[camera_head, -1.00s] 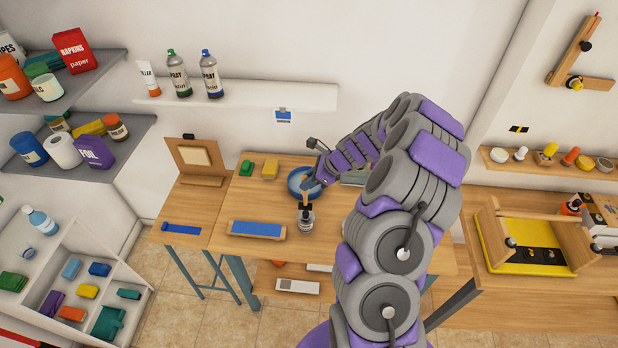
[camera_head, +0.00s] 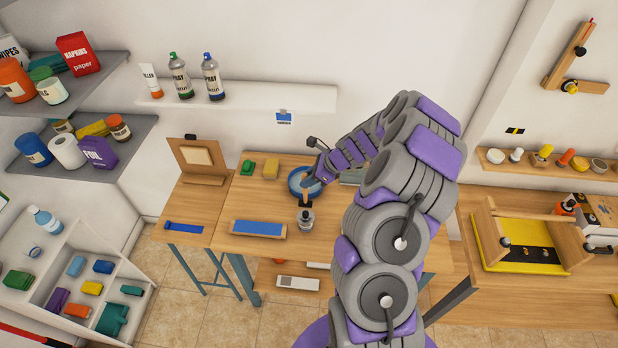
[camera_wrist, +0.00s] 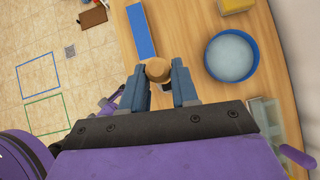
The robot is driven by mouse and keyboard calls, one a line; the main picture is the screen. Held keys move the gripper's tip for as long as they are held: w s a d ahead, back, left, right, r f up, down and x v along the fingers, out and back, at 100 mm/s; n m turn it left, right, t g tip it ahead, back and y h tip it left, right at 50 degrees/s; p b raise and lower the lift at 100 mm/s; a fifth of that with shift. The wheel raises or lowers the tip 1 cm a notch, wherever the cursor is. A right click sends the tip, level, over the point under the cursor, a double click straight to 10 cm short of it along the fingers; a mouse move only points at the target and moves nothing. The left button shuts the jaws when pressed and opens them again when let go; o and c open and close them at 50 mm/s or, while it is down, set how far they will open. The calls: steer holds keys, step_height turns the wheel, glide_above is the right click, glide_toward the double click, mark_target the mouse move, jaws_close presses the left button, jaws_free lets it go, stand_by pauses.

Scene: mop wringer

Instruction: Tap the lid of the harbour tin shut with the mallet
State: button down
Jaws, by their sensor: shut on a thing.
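My gripper (camera_wrist: 158,85) is shut on a round tan wooden piece (camera_wrist: 158,70), which looks like the end of an upright handle seen from above. In the head view my gripper (camera_head: 307,190) is over the middle of the wooden table. Below it, a short tan stem leads down to a small dark and grey object (camera_head: 305,218) at the table. I cannot tell whether this is the mallet's head, a tin, or both. No harbour label or lid can be made out. The wrist view hides what is under the handle.
A blue round basin (camera_wrist: 231,56) with a pale inside stands close beside the gripper. A blue strip on a wooden tray (camera_head: 258,229) lies to the left. Green and yellow blocks (camera_head: 270,169) stand at the back. The table's front edge is near; its left part has bare room.

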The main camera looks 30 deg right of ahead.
step_height(320, 180, up, 4)
steer(key=p, duration=0.3)
stand_by(0.4)
steer(key=shift+d+f, duration=0.1)
stand_by(0.4)
